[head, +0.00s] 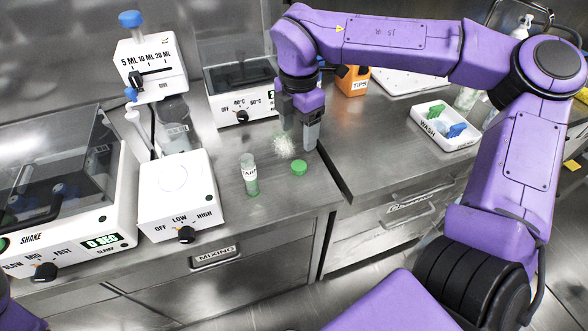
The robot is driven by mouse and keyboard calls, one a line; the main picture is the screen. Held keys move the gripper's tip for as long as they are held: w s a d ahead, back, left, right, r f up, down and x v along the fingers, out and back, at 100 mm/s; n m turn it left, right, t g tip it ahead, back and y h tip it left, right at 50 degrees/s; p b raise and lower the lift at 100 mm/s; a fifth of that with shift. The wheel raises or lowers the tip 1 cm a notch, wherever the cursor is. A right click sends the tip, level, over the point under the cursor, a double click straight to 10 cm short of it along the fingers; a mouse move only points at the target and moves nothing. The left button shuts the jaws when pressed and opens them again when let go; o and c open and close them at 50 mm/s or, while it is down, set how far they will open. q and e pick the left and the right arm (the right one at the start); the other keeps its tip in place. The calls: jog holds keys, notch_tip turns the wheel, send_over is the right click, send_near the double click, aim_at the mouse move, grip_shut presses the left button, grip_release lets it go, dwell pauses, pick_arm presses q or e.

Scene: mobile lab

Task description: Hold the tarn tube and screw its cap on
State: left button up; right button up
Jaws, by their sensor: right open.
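The tarn tube (250,176) is a small clear tube with a white label and greenish contents. It stands upright and uncapped near the front of the steel counter, with no gripper on it. A green cap (299,167) lies on the counter to the right of the tube, apart from it. My right gripper (298,130) points down behind the cap. Its fingers are apart and I see nothing held between them. My left gripper is out of view.
A hotplate with an OFF-LOW-HIGH knob (170,208) stands left of the tube. A shaker (75,245) is farther left. A WASH tray (444,129) and orange TIPS box (353,82) stand right.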

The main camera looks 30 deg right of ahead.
send_over(298, 166)
jog(key=shift+s+f, duration=0.1)
jog(key=shift+f, duration=2.7)
notch_tip(298, 166, down, 5)
jog(key=shift+f+p, duration=0.15)
jog(key=shift+p, duration=0.3)
jog(key=c, duration=1.1)
